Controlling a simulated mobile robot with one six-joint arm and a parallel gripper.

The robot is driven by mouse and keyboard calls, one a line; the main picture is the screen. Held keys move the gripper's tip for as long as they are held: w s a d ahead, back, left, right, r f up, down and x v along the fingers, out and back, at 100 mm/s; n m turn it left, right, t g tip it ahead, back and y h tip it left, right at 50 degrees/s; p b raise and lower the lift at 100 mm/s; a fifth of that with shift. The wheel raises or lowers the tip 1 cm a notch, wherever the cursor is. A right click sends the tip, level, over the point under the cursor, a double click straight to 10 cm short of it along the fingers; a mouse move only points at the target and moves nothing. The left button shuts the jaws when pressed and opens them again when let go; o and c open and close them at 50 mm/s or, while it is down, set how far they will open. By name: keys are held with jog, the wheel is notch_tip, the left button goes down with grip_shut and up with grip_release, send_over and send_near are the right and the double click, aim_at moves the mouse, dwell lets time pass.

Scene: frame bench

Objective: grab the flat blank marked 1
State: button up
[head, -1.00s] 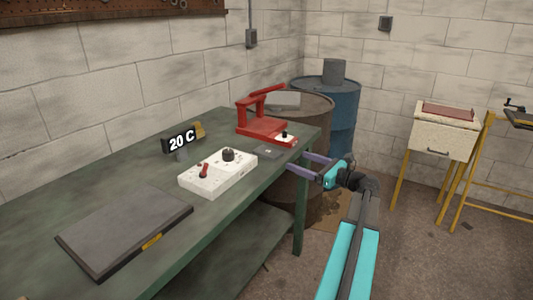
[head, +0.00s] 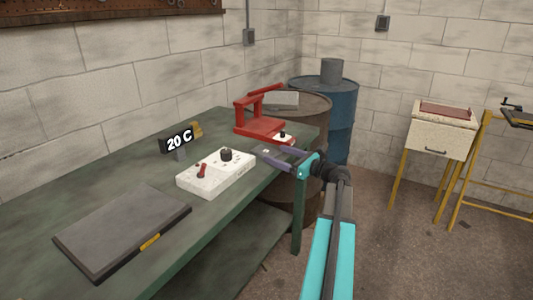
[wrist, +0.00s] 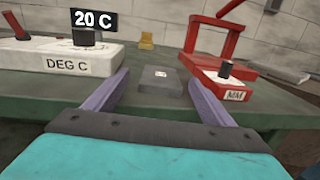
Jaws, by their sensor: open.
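The flat blank (wrist: 158,88) is a small dark grey plate lying near the front edge of the green bench. A small pale mark shows on its top, too small to read. My gripper (wrist: 159,78) is open and empty, its two purple fingers pointing forward, one on each side of the blank in the wrist view. I cannot tell how far the fingertips overlap it or their exact height above the bench. In the head view my gripper (head: 270,153) mostly hides the blank.
A white control box (head: 216,174) stands left of the blank, with a 20 C display (head: 178,140) behind it. A red lever press (head: 262,125) stands close on the right. A dark flat plate (head: 122,230) lies on the near bench (head: 215,228). Barrels (head: 335,110) stand beyond.

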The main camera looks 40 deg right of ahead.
aim_at(269, 152)
jog(key=shift+w+a+f, duration=0.1)
jog(key=shift+w+f, duration=0.05)
jog(key=shift+w, duration=1.15)
jog(key=shift+w+a+f, duration=0.1)
jog(key=shift+w+f, duration=0.05)
jog(key=shift+w, duration=1.15)
jog(key=c, duration=1.3)
jog(key=shift+o, duration=0.2)
jog(key=shift+r, duration=0.15)
